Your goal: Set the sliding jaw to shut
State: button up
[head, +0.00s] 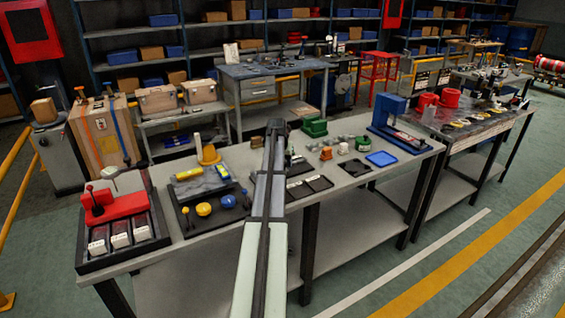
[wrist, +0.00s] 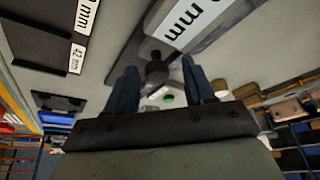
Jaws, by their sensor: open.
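In the wrist view my gripper (wrist: 159,68) has its two dark blue fingers apart. A dark knob (wrist: 156,68) shows in the gap between them, with no clear contact. It seems to stand by a grey block (wrist: 185,42) with a large white "mm" label. I take these to be parts of the device with the sliding jaw, but I cannot tell which part is the jaw or how far it is open. In the head view my arm crosses the middle of the bench and hides the device and most of my gripper.
The workbench (head: 345,193) holds a red fixture (head: 120,206) at left, a blue press (head: 388,112) and a blue tray (head: 381,158) at right. Dark trays (wrist: 45,30) with size labels lie beside my gripper in the wrist view. A green block (head: 314,127) stands behind my arm.

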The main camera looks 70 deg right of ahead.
jog(key=v, duration=1.3)
jog(key=shift+a+r, duration=0.2)
jog(key=shift+r, duration=0.1)
